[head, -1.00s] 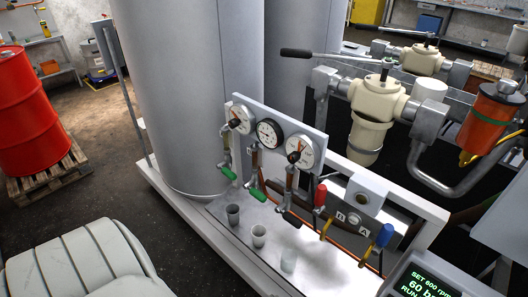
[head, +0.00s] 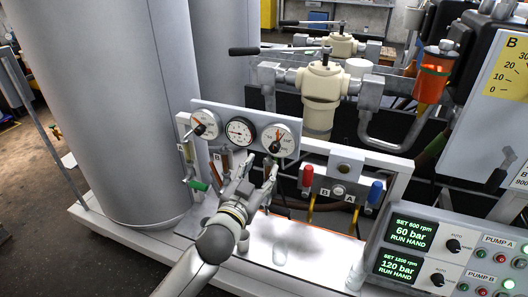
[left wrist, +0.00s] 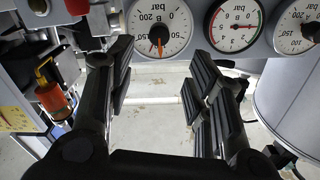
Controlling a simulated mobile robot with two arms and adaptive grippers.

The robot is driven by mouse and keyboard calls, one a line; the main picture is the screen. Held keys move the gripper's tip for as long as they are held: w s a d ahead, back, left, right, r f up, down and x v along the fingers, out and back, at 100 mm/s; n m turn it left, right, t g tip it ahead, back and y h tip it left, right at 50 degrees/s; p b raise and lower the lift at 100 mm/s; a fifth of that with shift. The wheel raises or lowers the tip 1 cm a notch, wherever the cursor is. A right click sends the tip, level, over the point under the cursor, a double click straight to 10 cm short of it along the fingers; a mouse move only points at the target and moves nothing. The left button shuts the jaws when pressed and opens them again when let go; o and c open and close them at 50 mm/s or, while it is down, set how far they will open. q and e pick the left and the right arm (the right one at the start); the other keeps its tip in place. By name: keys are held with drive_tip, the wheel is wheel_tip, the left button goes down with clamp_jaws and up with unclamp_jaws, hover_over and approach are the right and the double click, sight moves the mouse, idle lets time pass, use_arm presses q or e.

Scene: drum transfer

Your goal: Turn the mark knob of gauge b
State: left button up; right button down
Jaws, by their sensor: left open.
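Gauge b (head: 283,134) is the right one of three round white dials on a grey panel in the head view. A dark knob (head: 275,147) shows at its lower left, close to my fingertips. Contact with the knob cannot be told. My right gripper is not in view.
A middle gauge (head: 241,131) and a left gauge (head: 200,128) share the panel. A red handle (head: 307,177) and a blue handle (head: 375,192) stand to the right. A pump control box (head: 420,250) is at front right. A large grey tank (head: 100,110) stands at left.

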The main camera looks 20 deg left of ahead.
sight(274, 149)
use_arm(q)
drive_tip(key=w, duration=0.3)
drive_tip(key=w+p, duration=0.1)
drive_tip(key=w, duration=0.5)
drive_tip(key=shift+w+d, duration=0.2)
drive_tip(key=shift+d, duration=0.05)
drive_tip(key=shift+w+p, duration=0.3)
drive_tip(key=shift+w, duration=0.2)
drive_tip(key=shift+w+f, duration=0.1)
drive_tip(key=c, duration=1)
drive_tip(key=shift+m+p, duration=0.3)
drive_tip(key=shift+m, duration=0.5)
drive_tip(key=m, duration=0.3)
drive_tip(key=shift+m+p, duration=0.3)
drive_tip(key=shift+m, duration=0.1)
drive_tip(key=shift+d, duration=0.1)
drive_tip(key=o, duration=1)
